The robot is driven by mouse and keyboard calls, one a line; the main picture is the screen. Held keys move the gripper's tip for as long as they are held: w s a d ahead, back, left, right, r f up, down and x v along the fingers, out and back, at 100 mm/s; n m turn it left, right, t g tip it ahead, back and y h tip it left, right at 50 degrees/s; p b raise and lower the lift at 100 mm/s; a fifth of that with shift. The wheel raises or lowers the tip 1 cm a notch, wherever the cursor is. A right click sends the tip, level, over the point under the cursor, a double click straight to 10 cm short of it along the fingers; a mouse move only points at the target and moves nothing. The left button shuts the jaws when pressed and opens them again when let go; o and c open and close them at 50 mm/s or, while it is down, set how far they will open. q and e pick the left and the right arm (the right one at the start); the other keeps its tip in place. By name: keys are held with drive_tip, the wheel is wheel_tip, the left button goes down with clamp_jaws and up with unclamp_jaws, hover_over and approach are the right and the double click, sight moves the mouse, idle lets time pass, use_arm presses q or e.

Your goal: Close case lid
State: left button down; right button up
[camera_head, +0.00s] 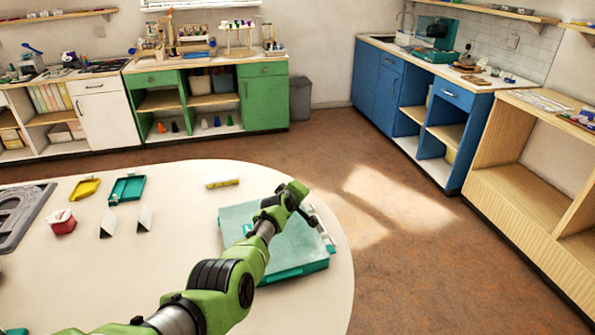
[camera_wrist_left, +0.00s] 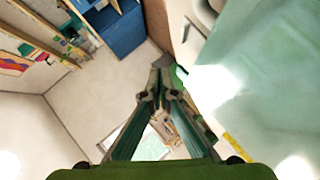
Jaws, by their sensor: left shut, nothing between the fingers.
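The teal case (camera_head: 296,272) sits near the right edge of the round white table. Its pale, see-through lid (camera_head: 238,222) looks low over the base, but my arm covers part of it and I cannot tell whether it is fully shut. My left arm reaches across the case, with the left gripper (camera_head: 319,226) at its right side. In the left wrist view the gripper (camera_wrist_left: 160,88) is shut and empty, and a large pale teal panel (camera_wrist_left: 265,75) is close on the right. Any contact is unclear. My right gripper is out of view.
On the white table (camera_head: 185,262) are a yellow tray (camera_head: 84,189), a green tray (camera_head: 127,188), a red cup (camera_head: 62,223), two small white stands and a yellow-white block (camera_head: 222,182). A grey board (camera_head: 18,215) lies far left. Open floor surrounds the table's far side.

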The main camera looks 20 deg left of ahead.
use_arm(q)
wheel_tip(320, 180, up, 4)
drive_tip(key=p, duration=0.2)
drive_tip(key=shift+p, duration=0.3)
drive_tip(key=s+d+r+p, duration=0.4)
drive_tip(key=s+r, duration=0.1)
drive_tip(key=shift+s+d+r, duration=0.25)
drive_tip(key=shift+s+r, duration=0.05)
drive_tip(key=shift+r, duration=0.1)
